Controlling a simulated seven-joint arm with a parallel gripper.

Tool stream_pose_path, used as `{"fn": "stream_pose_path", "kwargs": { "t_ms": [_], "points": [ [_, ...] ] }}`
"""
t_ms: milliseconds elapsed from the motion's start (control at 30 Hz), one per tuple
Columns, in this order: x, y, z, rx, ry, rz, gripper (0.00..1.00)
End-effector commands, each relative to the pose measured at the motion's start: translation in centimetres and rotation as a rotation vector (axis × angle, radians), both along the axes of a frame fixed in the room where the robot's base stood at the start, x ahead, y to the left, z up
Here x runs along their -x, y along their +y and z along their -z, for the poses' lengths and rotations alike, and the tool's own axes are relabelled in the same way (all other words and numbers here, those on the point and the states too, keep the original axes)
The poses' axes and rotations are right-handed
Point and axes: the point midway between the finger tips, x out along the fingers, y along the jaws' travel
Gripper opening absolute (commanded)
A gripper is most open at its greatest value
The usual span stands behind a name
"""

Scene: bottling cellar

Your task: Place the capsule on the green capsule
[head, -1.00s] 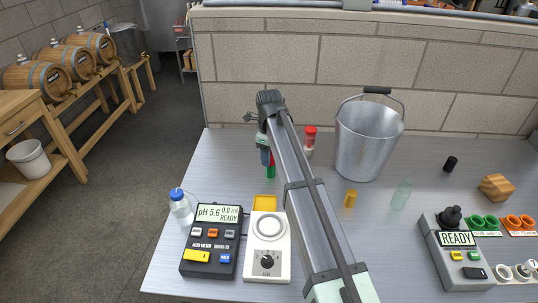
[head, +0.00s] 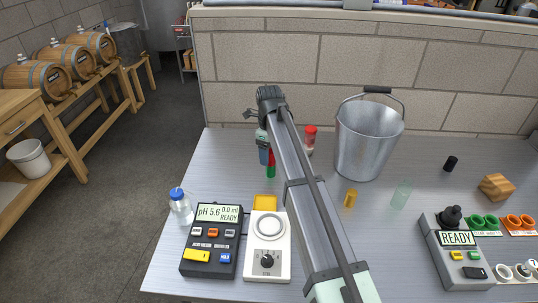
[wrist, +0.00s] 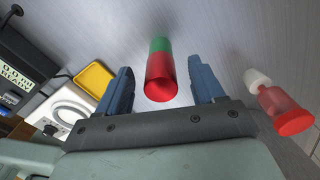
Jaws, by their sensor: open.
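A red capsule (wrist: 160,78) stands in line with the green capsule (wrist: 160,45) in the wrist view and appears stacked on it. In the head view the red capsule (head: 271,158) shows just above the green capsule (head: 271,172), partly hidden by my arm. My gripper (wrist: 160,72) is open. Its two blue fingers are on either side of the red capsule, with visible gaps. In the head view my gripper (head: 266,155) is at the stack, mostly hidden behind my arm.
A red-capped shaker (head: 310,138) stands right of the stack, near the metal bucket (head: 365,145). A yellow tray (head: 265,203), a white stirrer (head: 268,265) and a pH meter (head: 212,240) are nearer the front. A yellow capsule (head: 350,198) and clear green capsule (head: 401,194) stand to the right.

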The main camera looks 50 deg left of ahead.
Motion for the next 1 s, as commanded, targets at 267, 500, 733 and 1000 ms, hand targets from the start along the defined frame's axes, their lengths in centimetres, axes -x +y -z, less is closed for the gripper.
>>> {"fn": "stream_pose_path", "kwargs": {
  "t_ms": [267, 500, 733, 1000],
  "points": [
    [-0.1, 0.1, -5.2, -0.001, -0.001, 0.000, 0.68],
    [0.0, 0.1, -9.0, -0.001, -0.001, 0.000, 0.68],
    [0.0, 0.0, -10.7, 0.000, 0.000, 0.000, 0.68],
    [0.0, 0.0, -10.9, 0.000, 0.000, 0.000, 0.68]
  ]
}}
